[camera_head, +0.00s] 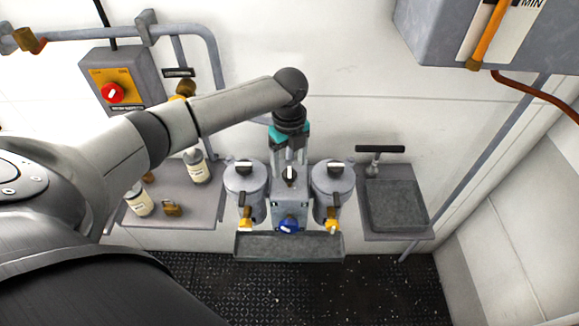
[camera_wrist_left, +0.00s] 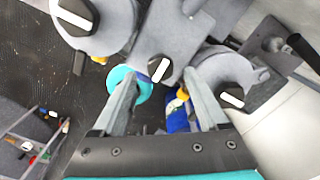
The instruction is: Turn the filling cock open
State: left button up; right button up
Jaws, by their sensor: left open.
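A black knob with a white bar (camera_head: 290,175) tops the grey middle block (camera_head: 289,212) between two grey canisters. I take it to be the filling cock, though no label shows. Its bar stands nearly upright in the head view and slants in the left wrist view (camera_wrist_left: 160,69). My left gripper (camera_head: 290,165) comes down over it from above. Its fingers are spread, and the knob shows between the tips (camera_wrist_left: 158,82). I cannot tell whether they touch it. My right gripper is not in view.
The left canister (camera_head: 243,180) and right canister (camera_head: 333,182) flank the gripper closely. A blue knob (camera_head: 288,226) sits on the block's front, above a drip tray (camera_head: 290,246). A sink (camera_head: 398,205) is at right; bottles (camera_head: 197,167) stand on the left shelf.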

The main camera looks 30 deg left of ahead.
aim_at(289, 175)
pick_arm(q)
jog(key=shift+f, duration=1.2)
grip_shut()
